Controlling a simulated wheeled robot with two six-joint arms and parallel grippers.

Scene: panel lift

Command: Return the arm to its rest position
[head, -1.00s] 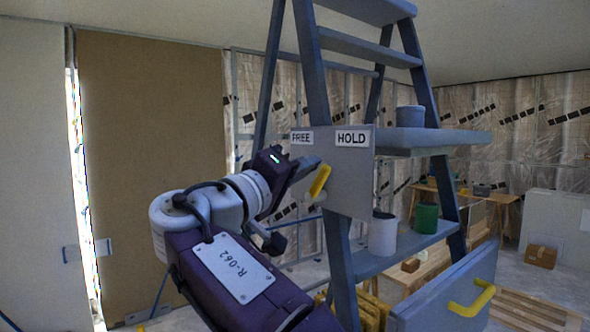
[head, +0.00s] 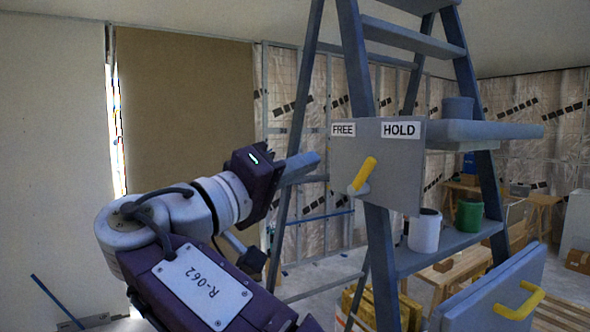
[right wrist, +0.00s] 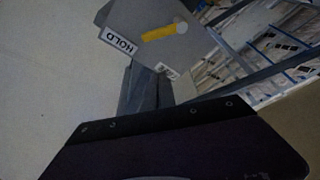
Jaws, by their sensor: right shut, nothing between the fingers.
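My right arm with the R-062 plate comes up from the bottom of the head view. Its gripper (head: 300,168) is shut and empty, its fingertips pointing right toward the grey panel (head: 405,180), apart from the yellow lever (head: 362,175). The lever is tilted, its upper end leaning right, below and between the FREE label (head: 343,130) and the HOLD label (head: 401,130). In the right wrist view the shut grey fingers (right wrist: 145,85) point at the panel (right wrist: 150,18), with the yellow lever (right wrist: 160,33) beyond them. My left gripper is not in view.
A blue-grey stepladder (head: 357,80) stands behind the panel. Its shelf holds a white can (head: 424,232) and a green can (head: 469,215). A grey drawer-like board with a yellow handle (head: 520,302) is at lower right.

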